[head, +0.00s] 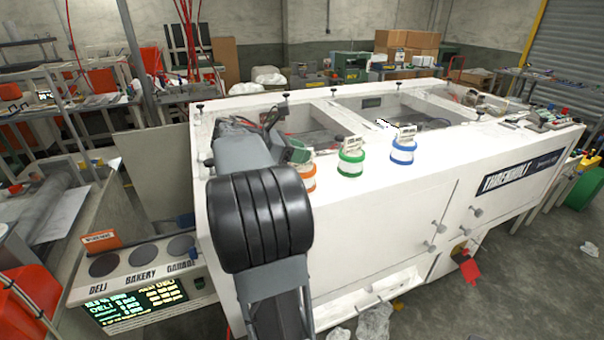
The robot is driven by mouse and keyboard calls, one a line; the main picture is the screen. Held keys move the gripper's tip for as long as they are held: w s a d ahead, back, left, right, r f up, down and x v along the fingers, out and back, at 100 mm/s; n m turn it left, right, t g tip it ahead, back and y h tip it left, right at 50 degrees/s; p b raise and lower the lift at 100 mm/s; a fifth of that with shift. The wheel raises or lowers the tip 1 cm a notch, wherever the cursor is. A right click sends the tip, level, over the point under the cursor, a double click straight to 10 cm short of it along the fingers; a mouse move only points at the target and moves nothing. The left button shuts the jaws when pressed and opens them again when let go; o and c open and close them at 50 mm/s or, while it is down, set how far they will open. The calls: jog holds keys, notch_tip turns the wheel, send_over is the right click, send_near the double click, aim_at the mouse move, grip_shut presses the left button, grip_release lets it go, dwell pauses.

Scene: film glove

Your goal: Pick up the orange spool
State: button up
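The orange spool (308,178) is a white and orange cylinder standing on the white top of the machine (330,205). My arm covers its left part. A green spool (351,163) and a blue spool (402,153) stand to its right, each with a small card on top. My arm reaches up from the bottom, with a black rounded joint in front and grey links behind. A dark shape that seems to be my gripper (270,119) is at the far end of the arm, behind and left of the orange spool. Its fingers cannot be made out, and no spool shows in it.
Open recesses (310,120) lie behind the spools, with several dark knobs along the back rim. A control panel (135,275) with a lit display is at the lower left. Cardboard boxes (405,45) stand far back.

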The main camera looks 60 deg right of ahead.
jog(key=shift+s+d+f, duration=0.2)
jog(key=shift+s+d, duration=0.15)
jog(key=shift+c, duration=0.3)
grip_shut()
